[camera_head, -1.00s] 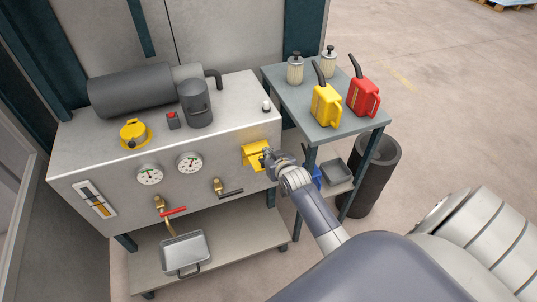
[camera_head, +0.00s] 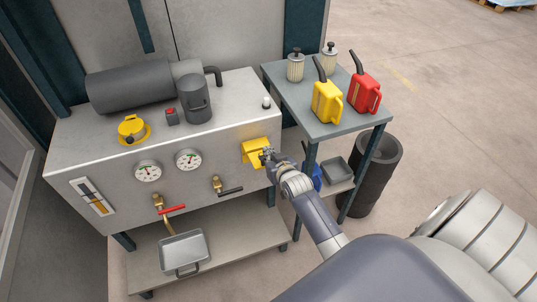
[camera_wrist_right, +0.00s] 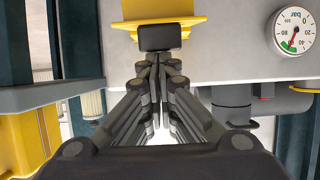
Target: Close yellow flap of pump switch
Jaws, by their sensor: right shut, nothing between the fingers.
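The yellow pump switch housing with its flap (camera_head: 254,151) is on the right end of the cabinet's front face. In the right wrist view, a broad yellow edge of it (camera_wrist_right: 190,24) shows at the top. My right gripper (camera_head: 268,155) is shut and empty at the right side of the yellow part, its tips overlapping it in the head view. In the wrist view the dark fingertips (camera_wrist_right: 160,40) cover part of the yellow edge; I cannot tell whether they touch it. The flap's exact angle and the switch behind it are hidden. My left gripper is not in view.
Two gauges (camera_head: 188,159) and a black-handled valve (camera_head: 229,191) sit left of the switch on the cabinet (camera_head: 80,155). A side table (camera_head: 295,100) with yellow (camera_head: 327,103) and red cans (camera_head: 364,95) stands close on the right. Open floor lies in front.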

